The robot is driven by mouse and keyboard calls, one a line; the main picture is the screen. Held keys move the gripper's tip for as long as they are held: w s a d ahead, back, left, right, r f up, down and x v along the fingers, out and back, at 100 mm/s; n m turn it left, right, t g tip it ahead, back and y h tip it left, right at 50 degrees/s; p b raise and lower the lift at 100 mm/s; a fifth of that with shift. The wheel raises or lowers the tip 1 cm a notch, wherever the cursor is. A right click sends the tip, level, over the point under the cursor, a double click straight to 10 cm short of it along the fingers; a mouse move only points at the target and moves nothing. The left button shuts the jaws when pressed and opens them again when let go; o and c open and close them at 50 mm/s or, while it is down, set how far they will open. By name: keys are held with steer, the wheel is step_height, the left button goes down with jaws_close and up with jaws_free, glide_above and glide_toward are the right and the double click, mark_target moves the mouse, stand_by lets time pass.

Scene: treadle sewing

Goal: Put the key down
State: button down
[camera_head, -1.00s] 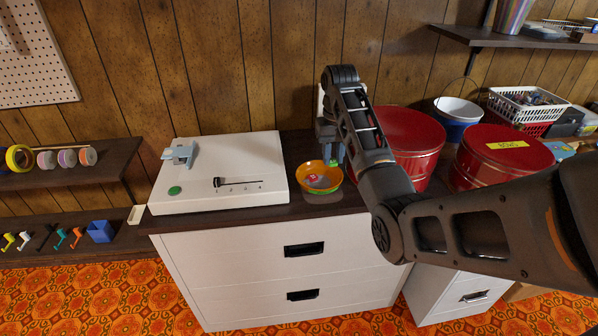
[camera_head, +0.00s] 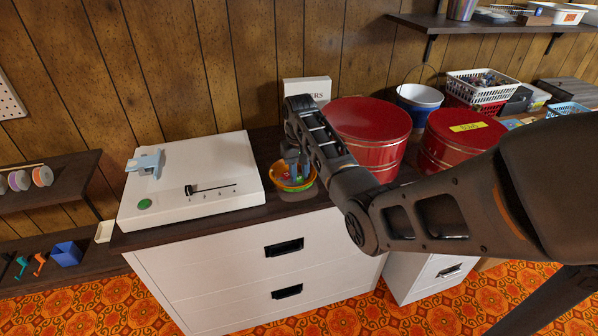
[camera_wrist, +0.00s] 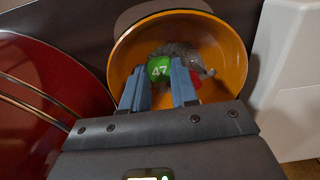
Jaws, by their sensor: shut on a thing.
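In the wrist view, a round green tag marked 47, which I take as the key's tag (camera_wrist: 159,68), shows at my fingertips. My gripper (camera_wrist: 161,88) is shut on the key, with the blue-grey fingers reaching into an orange bowl (camera_wrist: 232,62). The key's metal part is not clear to me. A grey, crumpled-looking thing (camera_wrist: 183,50) and a red thing (camera_wrist: 196,78) lie in the bowl beyond the fingers. In the head view, my gripper (camera_head: 294,170) points down into the bowl (camera_head: 308,182) on the dark cabinet top; the key is not clear there.
A white box machine (camera_head: 190,182) with a slider and green button stands left of the bowl. Two red tins (camera_head: 372,135) (camera_head: 460,140) stand to the right. A white box (camera_head: 306,88) stands behind. The dark top (camera_head: 225,222) has a narrow bare front strip.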

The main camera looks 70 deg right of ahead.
mark_target(300, 178)
steer(key=shift+f, duration=0.15)
steer(key=c, duration=1.1)
jaws_free()
steer(key=shift+c, duration=0.2)
step_height(300, 178, up, 12)
steer(key=p, duration=0.1)
steer(key=shift+r, duration=0.2)
